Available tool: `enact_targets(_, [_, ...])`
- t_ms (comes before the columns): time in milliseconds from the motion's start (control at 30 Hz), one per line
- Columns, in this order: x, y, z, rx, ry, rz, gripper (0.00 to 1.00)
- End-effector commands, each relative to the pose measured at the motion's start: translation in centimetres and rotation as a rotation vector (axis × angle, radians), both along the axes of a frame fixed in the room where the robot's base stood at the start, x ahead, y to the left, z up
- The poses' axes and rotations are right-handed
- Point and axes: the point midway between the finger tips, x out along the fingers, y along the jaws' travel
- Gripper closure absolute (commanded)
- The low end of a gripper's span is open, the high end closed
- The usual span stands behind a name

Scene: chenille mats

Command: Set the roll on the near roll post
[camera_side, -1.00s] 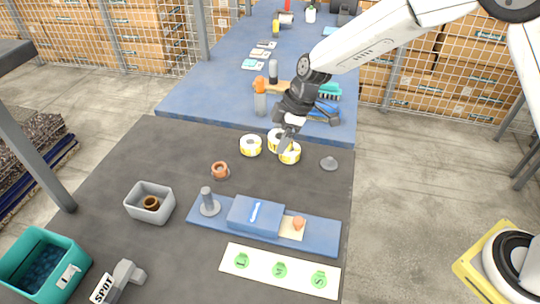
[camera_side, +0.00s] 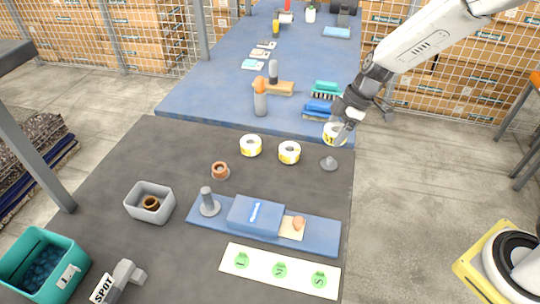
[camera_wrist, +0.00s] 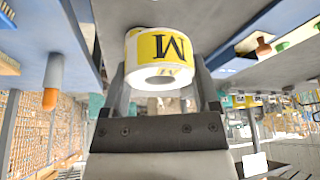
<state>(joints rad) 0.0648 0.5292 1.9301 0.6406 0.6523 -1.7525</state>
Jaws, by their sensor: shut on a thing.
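My gripper (camera_side: 346,128) is shut on a white and yellow roll (camera_side: 334,133) and holds it in the air at the right of the dark mat. In the wrist view the roll (camera_wrist: 160,52) shows a yellow band with a black M, gripped between the fingers. A short grey post with a round base (camera_side: 329,164) stands just below the roll in the side picture. Another, taller grey post (camera_side: 207,200) stands on a round base at the left end of a blue board. Both posts look bare. Two more rolls stand on the mat, one left (camera_side: 250,146) and one nearer (camera_side: 289,153).
The blue board (camera_side: 325,232) carries a blue box (camera_side: 256,216). A bottle (camera_side: 260,98) and brushes stand on the blue table behind.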

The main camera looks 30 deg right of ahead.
Motion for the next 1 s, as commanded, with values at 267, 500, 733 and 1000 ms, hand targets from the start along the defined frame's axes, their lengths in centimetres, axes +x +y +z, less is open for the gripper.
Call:
enact_targets(267, [0.0, 0.0, -0.5, 0.000, 0.000, 0.001, 0.93])
enact_targets(500, [0.0, 0.0, -1.7, 0.001, 0.001, -0.001, 0.93])
enact_targets(733, [0.0, 0.0, -3.3, 0.000, 0.001, 0.000, 0.93])
enact_targets(1000, [0.1, 0.0, -5.0, 0.001, 0.000, 0.000, 0.93])
